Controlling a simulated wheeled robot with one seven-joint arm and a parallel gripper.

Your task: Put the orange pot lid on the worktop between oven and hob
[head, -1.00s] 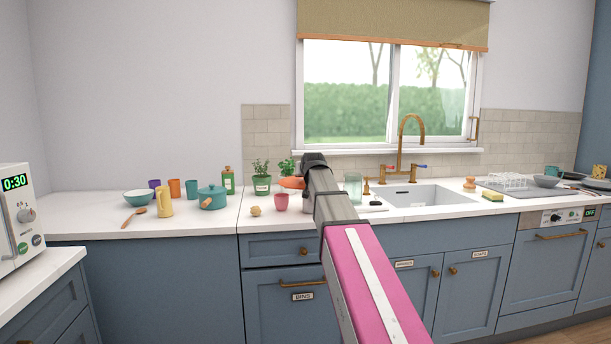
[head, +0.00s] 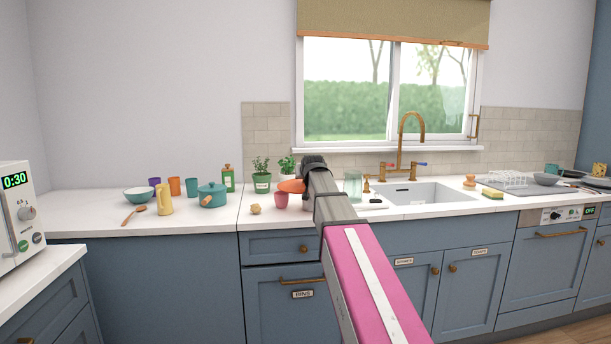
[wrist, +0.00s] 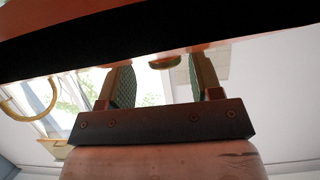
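In the wrist view the orange and dark shape of the lid (wrist: 90,55) fills the top, very near the camera. A small gold-brown knob (wrist: 165,61) shows between my fingers, with a gap on both sides. My gripper (wrist: 163,78) has its two green-padded fingers apart. In the head view my arm hides the fingers. I see no oven or hob.
A teal pot (head: 212,196) and several cups are to the left. The sink (head: 405,193) and gold tap (head: 410,140) are to the right.

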